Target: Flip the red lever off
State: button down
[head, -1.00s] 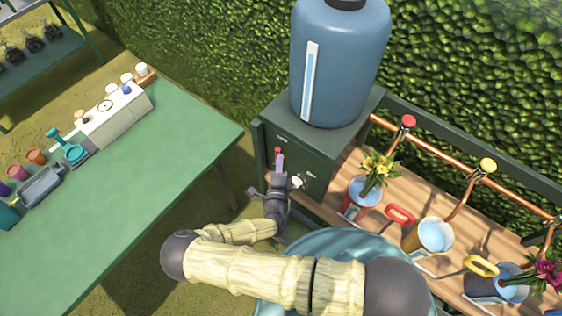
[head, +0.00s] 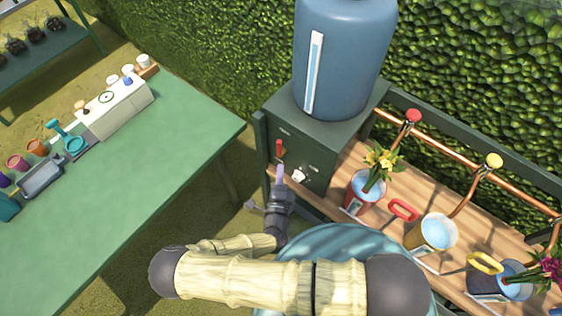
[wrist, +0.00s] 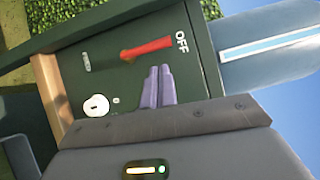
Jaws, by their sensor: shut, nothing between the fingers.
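The red lever (head: 279,148) is on the front of the dark green cabinet (head: 318,155) under the blue tank. In the wrist view the red lever (wrist: 147,48) lies lengthwise, with one end close to the white OFF label (wrist: 181,42). My gripper (head: 280,170) is just below the lever in the head view, its purple fingers together and empty. In the wrist view my gripper (wrist: 158,72) points at the panel beside the lever, with a small gap showing. I cannot tell the depth between fingertips and panel.
A white round knob (wrist: 97,105) is on the same panel, near the fingers. The blue tank (head: 343,60) stands on the cabinet. A wooden bench (head: 400,185) with flower pots and copper pipes is at right. A green table (head: 130,190) is at left.

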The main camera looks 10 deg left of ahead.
jog(key=s+b, duration=0.2)
jog(key=s, duration=0.9)
jog(key=shift+d+f, duration=0.25)
jog(key=shift+d, duration=0.2)
jog(key=d+r+m+g+h, duration=0.55)
jog(key=d+m+g, duration=0.3)
jog(key=m, duration=0.75)
jog(key=d+r+m+g+h, duration=0.6)
jog(key=m+g, duration=0.4)
jog(key=m, duration=0.6)
jog(key=w+d+r+m+t+y, duration=0.1)
jog(key=w+d+r+m+y, duration=0.2)
jog(key=m, duration=0.8)
jog(key=w+d+r+m+t+y, duration=0.1)
jog(key=w+d+r+m+y, duration=0.2)
jog(key=r+m+y, duration=0.4)
notch_tip(320, 180, up, 2)
jog(key=d+m, duration=0.1)
jog(key=m, duration=0.3)
jog(key=shift+w+d+r, duration=0.2)
jog(key=shift+r, duration=0.05)
